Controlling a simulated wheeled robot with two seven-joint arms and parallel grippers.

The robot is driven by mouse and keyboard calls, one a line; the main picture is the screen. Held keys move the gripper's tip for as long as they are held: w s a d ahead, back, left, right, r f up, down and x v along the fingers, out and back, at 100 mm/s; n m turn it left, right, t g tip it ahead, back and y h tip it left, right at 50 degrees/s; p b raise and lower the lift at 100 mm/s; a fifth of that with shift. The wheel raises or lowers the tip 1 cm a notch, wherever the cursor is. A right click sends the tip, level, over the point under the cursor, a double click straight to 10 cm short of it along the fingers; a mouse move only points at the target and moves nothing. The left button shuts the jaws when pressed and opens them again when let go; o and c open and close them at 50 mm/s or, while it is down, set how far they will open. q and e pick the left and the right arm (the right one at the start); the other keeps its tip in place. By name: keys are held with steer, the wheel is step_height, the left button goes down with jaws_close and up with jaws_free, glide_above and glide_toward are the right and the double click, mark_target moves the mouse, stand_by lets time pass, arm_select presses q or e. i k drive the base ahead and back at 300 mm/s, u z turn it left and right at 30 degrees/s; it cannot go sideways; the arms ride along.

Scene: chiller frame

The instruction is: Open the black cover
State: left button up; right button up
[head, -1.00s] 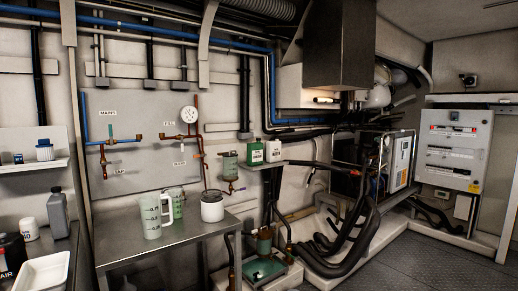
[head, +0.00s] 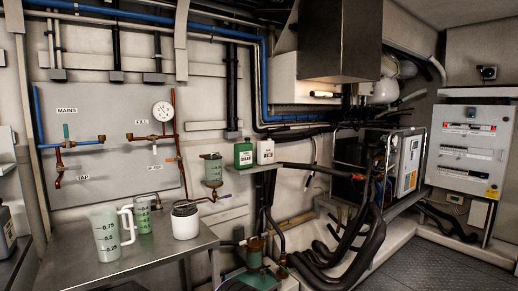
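I cannot tell for sure which thing is the black cover. A dark, ridged round top (head: 184,208) shows on the white jar (head: 186,225), which stands upright on the metal table. A dark flat panel (head: 347,183) shows on the left side of the chiller frame (head: 408,165) at the right, partly hidden by black hoses. A grey-green cylinder (head: 212,170) on the wall pipework also has a dark top. Neither of my grippers is in view.
A large clear measuring jug (head: 105,238) and a smaller one (head: 143,218) stand on the metal table (head: 160,262). Green (head: 243,154) and white (head: 265,152) bottles stand on a small shelf. Thick black hoses (head: 345,245) fill the lower middle. Bare floor (head: 425,262) shows at lower right.

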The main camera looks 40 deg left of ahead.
mark_target(212, 154)
steer(key=u, duration=0.05)
steer(key=i, duration=0.85)
steer(key=u, duration=1)
steer(key=i, duration=0.55)
steer(key=u, duration=0.55)
